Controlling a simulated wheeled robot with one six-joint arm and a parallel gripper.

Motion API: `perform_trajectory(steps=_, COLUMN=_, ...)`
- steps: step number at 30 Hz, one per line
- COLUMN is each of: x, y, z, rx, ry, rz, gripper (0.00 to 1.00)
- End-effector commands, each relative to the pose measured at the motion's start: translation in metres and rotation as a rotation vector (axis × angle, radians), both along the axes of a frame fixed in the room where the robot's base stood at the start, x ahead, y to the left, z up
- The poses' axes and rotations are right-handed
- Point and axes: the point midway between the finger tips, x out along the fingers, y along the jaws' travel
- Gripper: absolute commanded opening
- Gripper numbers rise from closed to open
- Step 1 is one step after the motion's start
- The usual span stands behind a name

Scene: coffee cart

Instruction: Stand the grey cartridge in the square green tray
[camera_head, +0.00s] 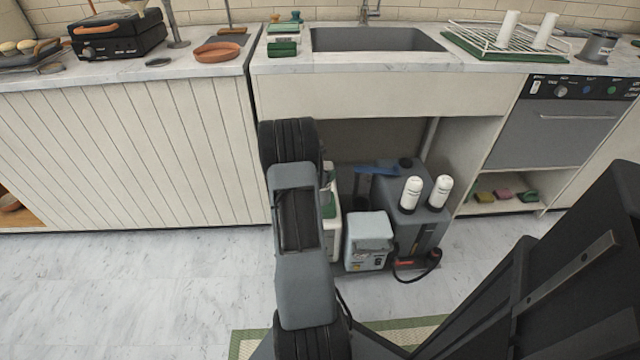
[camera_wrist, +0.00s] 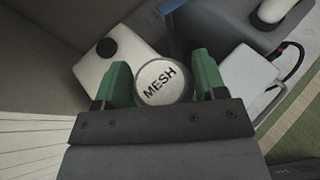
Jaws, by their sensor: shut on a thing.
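My gripper (camera_wrist: 163,82) has green fingers, and they are shut on a cylindrical cartridge (camera_wrist: 163,84) between them. Its round pale grey end, marked MESH, faces the wrist camera; its lower part is hidden. In the head view my arm reaches into the open space under the sink and hides most of the gripper and the cartridge. Two white cartridges (camera_head: 411,193) (camera_head: 440,190) stand on a dark grey unit (camera_head: 432,221) to the right. I cannot make out a square green tray for certain; a small green-and-white item (camera_head: 283,47) lies left of the sink.
A white jug with a black cap (camera_wrist: 112,52) is close beside my gripper. A light grey box (camera_head: 368,234) stands left of the dark unit, near a black hose (camera_head: 425,268). Cabinet walls enclose the space. The sink (camera_head: 378,39) is above; the floor at left is clear.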

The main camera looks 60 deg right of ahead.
Motion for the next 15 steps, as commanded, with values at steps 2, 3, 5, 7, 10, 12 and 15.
perform_trajectory(steps=2, x=0.007, y=-0.005, z=-0.01, rx=-0.002, ry=-0.001, rz=0.001, gripper=0.14)
perform_trajectory(steps=3, x=0.009, y=-0.006, z=-0.013, rx=-0.003, ry=-0.001, rz=0.001, gripper=0.14)
perform_trajectory(steps=5, x=0.011, y=-0.008, z=-0.016, rx=-0.003, ry=-0.002, rz=0.0, gripper=0.14)
perform_trajectory(steps=7, x=0.013, y=-0.009, z=-0.018, rx=-0.003, ry=-0.002, rz=0.0, gripper=0.14)
perform_trajectory(steps=10, x=0.015, y=-0.01, z=-0.02, rx=-0.003, ry=-0.002, rz=0.0, gripper=0.14)
perform_trajectory(steps=12, x=0.016, y=-0.011, z=-0.023, rx=-0.003, ry=-0.002, rz=0.0, gripper=0.14)
perform_trajectory(steps=15, x=0.022, y=-0.015, z=-0.032, rx=-0.002, ry=0.0, rz=0.001, gripper=0.14)
